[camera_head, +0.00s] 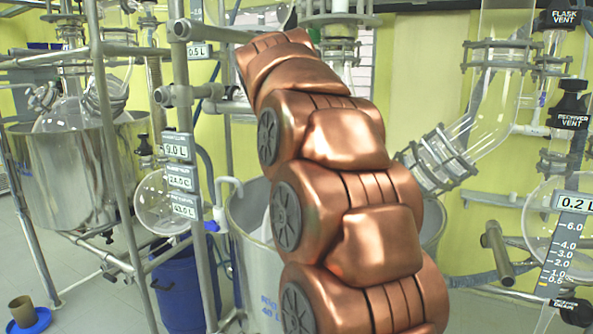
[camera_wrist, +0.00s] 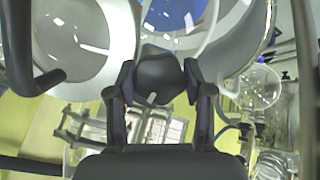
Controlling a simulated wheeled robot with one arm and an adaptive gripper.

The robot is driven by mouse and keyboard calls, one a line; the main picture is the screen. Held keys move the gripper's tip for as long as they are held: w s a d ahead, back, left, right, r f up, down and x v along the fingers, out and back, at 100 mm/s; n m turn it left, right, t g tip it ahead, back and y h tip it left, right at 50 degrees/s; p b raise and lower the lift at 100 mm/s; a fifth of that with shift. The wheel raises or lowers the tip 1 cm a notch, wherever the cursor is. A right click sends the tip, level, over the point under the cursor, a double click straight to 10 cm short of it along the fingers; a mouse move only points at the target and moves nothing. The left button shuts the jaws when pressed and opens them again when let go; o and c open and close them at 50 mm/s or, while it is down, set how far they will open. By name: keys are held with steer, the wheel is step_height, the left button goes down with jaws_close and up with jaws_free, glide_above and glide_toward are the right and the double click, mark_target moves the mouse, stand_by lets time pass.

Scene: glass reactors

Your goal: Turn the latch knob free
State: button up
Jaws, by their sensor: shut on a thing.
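In the wrist view a dark, faceted latch knob (camera_wrist: 158,72) sits in the middle, with a small pale pin or stem below it. The two dark fingers of my gripper (camera_wrist: 158,84) stand on its left and right sides and are closed on it. The knob's underside and what it is fixed to are mostly hidden. In the head view my copper-coloured arm covers the middle, so neither the gripper nor this knob can be made out there.
In the head view a steel vessel (camera_head: 62,178) and metal frame pipes stand at left, with a blue bucket (camera_head: 181,292) below. A glass column (camera_head: 503,75) and a black receiver vent knob (camera_head: 571,104) are at right. A dark curved handle (camera_wrist: 42,80) is left of my gripper in the wrist view.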

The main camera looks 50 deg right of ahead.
steer(key=n+h+p, duration=0.1)
steer(key=n, duration=0.3)
steer(key=shift+r+g, duration=0.1)
steer(key=shift+g, duration=0.2)
steer(key=n+h+p, duration=0.2)
steer(key=n, duration=0.3)
steer(key=shift+a, duration=0.1)
steer(key=n+h+p, duration=0.1)
steer(key=n+p, duration=0.1)
steer(key=n, duration=0.2)
steer(key=shift+n+p, duration=0.3)
steer(key=shift+p, duration=0.1)
steer(key=n+t+h+p, duration=0.1)
steer(key=n+p, duration=0.1)
steer(key=n, duration=0.2)
steer(key=shift+f+n+t+p, duration=0.2)
steer(key=shift+n+t+p, duration=0.15)
steer(key=shift+n+t, duration=0.05)
steer(key=shift+f, duration=0.1)
steer(key=o, duration=1.2)
steer(key=shift+c, duration=0.2)
steer(key=v, duration=1.2)
